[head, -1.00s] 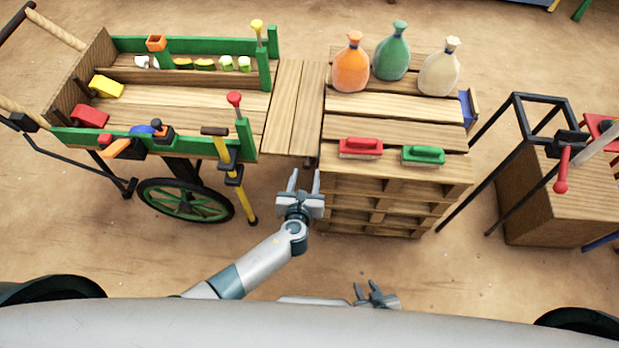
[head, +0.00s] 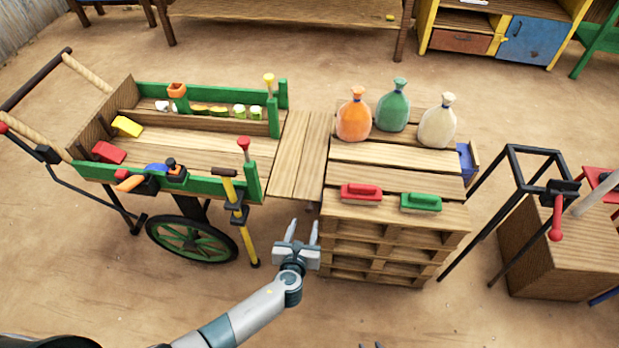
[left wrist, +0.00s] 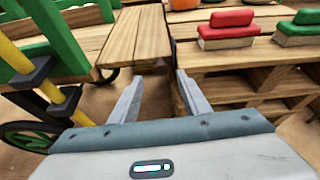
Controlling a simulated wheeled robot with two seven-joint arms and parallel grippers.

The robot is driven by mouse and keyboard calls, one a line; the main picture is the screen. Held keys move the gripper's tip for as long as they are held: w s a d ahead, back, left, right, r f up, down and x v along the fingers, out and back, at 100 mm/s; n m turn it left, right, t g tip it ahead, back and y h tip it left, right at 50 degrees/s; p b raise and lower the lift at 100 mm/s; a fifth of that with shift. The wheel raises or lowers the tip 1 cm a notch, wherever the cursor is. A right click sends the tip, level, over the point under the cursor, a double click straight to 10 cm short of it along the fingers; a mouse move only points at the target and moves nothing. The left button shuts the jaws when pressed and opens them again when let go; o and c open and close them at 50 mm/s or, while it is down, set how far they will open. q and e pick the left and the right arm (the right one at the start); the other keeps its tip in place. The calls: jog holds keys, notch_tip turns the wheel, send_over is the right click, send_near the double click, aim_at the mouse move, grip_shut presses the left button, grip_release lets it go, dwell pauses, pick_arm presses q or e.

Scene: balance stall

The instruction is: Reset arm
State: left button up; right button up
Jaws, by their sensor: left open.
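My left gripper (head: 297,236) is open and empty. It is in front of the gap between the cart and the pallet stack, below the plank bridge (head: 300,150). In the left wrist view its two fingers (left wrist: 155,92) are apart with nothing between them. Only small tips of my right gripper (head: 370,345) show at the bottom edge of the head view; the rest is cut off, so its jaw state is unclear.
A green-sided wooden cart (head: 190,180) stands left, with a yellow-handled hammer (head: 243,215) on its near side. The pallet stack (head: 390,235) bears three bags and a red (head: 361,194) and a green block (head: 421,202). A black frame and wooden box (head: 550,255) stand right.

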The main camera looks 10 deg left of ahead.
pick_arm(q)
jog(key=s+a+f+n+g, duration=0.3)
jog(key=s+f+n, duration=0.45)
jog(key=f, duration=0.25)
jog(key=s+a+f+n+g, duration=0.3)
jog(key=s+a+f+n, duration=0.1)
jog(key=s+f+n, duration=0.4)
jog(key=s+a+f+n+g, duration=0.1)
jog(key=s+a+f+n, duration=0.1)
jog(key=s+n, duration=0.4)
jog(key=s+a+f+n+g, duration=0.1)
jog(key=s+f+n, duration=0.4)
jog(key=s, duration=0.5)
jog(key=s+a+f+n+g, duration=0.1)
jog(key=s+a+f+n, duration=0.2)
jog(key=s+n, duration=0.4)
jog(key=shift+s+f, duration=0.65)
jog(key=shift+s, duration=0.05)
pick_arm(e)
jog(key=s+d+f+g+h, duration=0.1)
jog(key=s+d+f+g, duration=0.2)
jog(key=s+f, duration=0.4)
jog(key=s+d, duration=0.1)
jog(key=s, duration=0.3)
jog(key=shift+d+f, duration=0.2)
jog(key=shift+f, duration=0.2)
